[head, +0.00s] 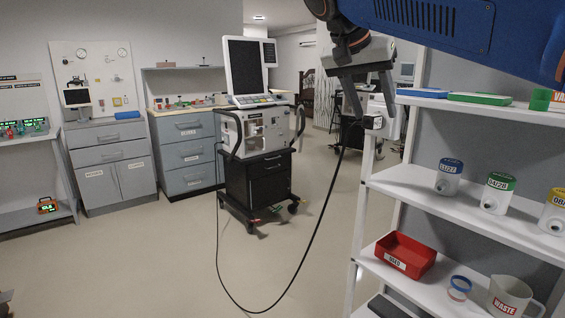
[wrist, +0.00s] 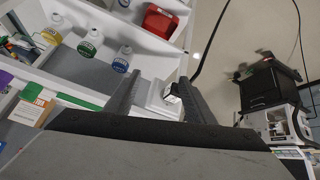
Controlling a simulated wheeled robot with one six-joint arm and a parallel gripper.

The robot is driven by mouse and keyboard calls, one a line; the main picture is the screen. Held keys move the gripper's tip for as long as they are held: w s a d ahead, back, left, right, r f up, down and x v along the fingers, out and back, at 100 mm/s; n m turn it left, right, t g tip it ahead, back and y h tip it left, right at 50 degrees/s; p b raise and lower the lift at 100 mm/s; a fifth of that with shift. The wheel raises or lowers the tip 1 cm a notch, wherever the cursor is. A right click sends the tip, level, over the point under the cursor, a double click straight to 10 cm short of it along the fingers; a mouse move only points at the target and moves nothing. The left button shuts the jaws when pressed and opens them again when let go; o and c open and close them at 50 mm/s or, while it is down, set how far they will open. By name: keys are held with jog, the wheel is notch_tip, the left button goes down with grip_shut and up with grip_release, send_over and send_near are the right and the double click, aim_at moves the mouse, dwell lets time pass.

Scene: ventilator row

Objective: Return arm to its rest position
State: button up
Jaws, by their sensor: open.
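My blue arm enters from the top right in the head view. My gripper (head: 371,108) points down beside the shelf's front post, and its fingers also show in the wrist view (wrist: 161,80). The fingers are spread apart. A small white box (head: 374,123) with a dark end sits at the fingertips; in the wrist view the white box (wrist: 157,98) shows between the fingers with gaps on both sides. A black cable (head: 316,222) hangs from it to the floor and runs up to the ventilator (head: 246,78) on its cart. Whether a finger touches the box is unclear.
The white shelf (head: 437,198) close at right holds labelled bottles (head: 498,193), a red bin (head: 405,254) and a waste jug (head: 508,297). Grey cabinets (head: 112,165) line the back left. The floor between is open except for the hanging cable and the cart.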

jog(key=s+d+f+n+y, duration=0.1)
jog(key=s+d+f+n, duration=0.1)
jog(key=s+f, duration=0.6)
jog(key=s+d+f+n+y, duration=0.2)
jog(key=s+d+f, duration=0.2)
jog(key=f, duration=1.4)
jog(key=s+d+f+n+y, duration=0.2)
jog(key=s+d+f+n, duration=0.1)
jog(key=s+f, duration=0.8)
notch_tip(320, 180, down, 2)
jog(key=shift+s+f, duration=0.1)
jog(key=shift+s, duration=0.25)
